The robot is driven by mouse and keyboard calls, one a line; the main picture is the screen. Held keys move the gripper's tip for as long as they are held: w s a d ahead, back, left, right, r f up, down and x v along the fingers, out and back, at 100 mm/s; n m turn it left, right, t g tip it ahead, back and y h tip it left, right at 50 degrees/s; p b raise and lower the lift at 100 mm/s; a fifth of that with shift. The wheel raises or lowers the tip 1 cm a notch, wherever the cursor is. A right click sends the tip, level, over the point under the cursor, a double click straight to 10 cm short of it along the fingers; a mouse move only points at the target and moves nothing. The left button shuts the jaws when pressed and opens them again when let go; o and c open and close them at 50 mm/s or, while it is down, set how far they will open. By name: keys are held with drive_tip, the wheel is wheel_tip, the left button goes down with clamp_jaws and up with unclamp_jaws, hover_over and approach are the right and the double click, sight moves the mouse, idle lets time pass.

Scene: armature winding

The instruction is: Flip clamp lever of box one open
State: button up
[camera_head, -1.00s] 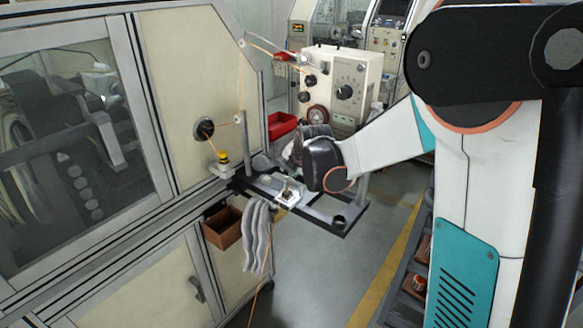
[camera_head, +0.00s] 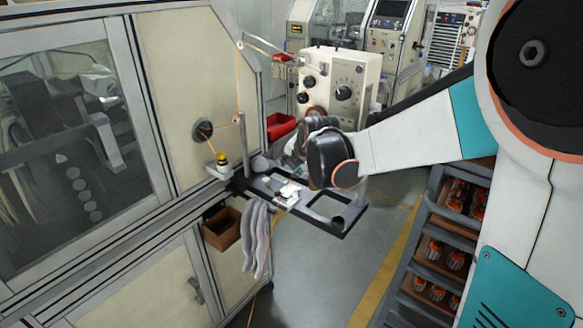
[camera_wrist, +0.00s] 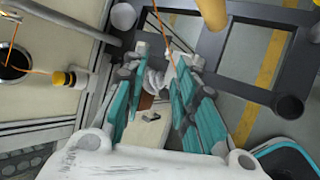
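My gripper (camera_wrist: 164,58) shows in the wrist view with its two teal-and-grey fingers apart, and I see no object held between them. Orange wire runs past the right fingertip. In the head view a small pale metal clamp piece (camera_head: 287,193) sits on the dark frame, with orange wire at it. My gripper is above and beyond this piece, partly hidden behind my dark wrist. A cream box with black knobs (camera_head: 345,75) stands behind my wrist. I cannot tell which part is the lever of box one, or whether the fingers touch anything.
The dark frame (camera_head: 341,222) juts out from the cream machine (camera_head: 172,80). Grey gloves (camera_head: 256,236) and a brown bin (camera_head: 222,229) hang below. A red tray (camera_head: 279,127) is behind. A rack of orange-and-grey parts (camera_head: 428,250) stands right. Floor between is clear.

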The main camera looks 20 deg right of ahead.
drive_tip(key=v, duration=0.6)
drive_tip(key=shift+s+r, duration=0.25)
